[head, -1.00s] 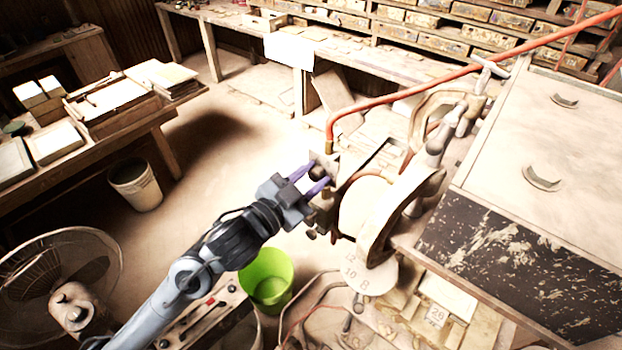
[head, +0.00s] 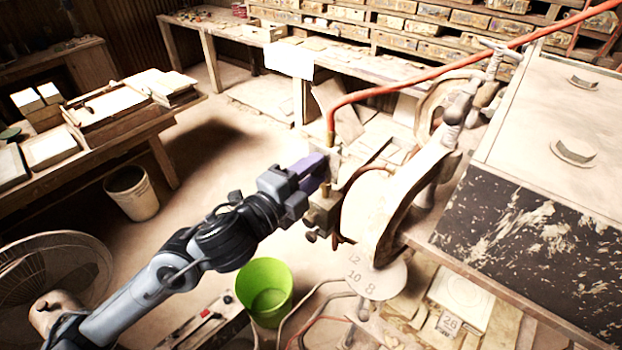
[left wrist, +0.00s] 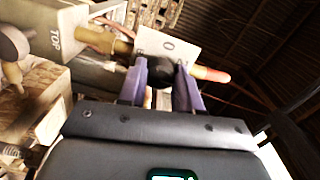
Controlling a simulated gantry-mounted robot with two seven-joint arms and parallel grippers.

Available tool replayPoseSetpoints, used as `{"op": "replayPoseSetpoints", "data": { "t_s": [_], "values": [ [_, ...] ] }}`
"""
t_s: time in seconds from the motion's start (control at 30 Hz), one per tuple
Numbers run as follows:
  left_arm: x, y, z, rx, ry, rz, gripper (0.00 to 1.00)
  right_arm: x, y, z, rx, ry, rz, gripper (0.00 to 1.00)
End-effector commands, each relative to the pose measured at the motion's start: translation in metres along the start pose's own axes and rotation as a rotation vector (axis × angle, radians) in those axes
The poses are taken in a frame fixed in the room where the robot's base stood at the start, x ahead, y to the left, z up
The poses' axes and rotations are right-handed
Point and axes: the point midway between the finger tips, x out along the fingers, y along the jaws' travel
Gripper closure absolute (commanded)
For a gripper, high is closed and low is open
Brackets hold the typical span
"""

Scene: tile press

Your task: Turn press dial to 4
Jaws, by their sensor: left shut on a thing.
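The press (head: 385,215) stands right of centre in the head view. The press dial is a dark round knob, seen in the left wrist view (left wrist: 163,72) in front of a pale plate (left wrist: 182,46). A 0 shows on the plate above the knob; its other marks are too blurred or covered to read. My left gripper (head: 326,168) reaches the press from the left. Its purple fingers are shut on the knob, one on each side in the left wrist view (left wrist: 162,78). In the head view the fingers hide the knob. My right gripper is not in view.
A red pipe (head: 430,82) runs just above the gripper. A disc with numbers (head: 378,280) sits below the press. A green bucket (head: 264,288) stands under my left arm.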

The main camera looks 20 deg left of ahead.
Motion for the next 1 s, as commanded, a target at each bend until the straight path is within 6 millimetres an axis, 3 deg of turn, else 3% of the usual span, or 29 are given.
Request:
{"op": "replayPoseSetpoints", "data": {
  "t_s": [0.5, 1.0],
  "values": [
    [0.0, 0.002, 0.0, 0.41, -0.012, -0.002, 0.97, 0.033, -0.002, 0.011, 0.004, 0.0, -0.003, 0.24],
    [0.0, 0.001, 0.0, 0.527, -0.015, -0.001, 0.97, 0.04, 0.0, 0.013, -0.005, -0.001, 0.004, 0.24]
  ]
}}
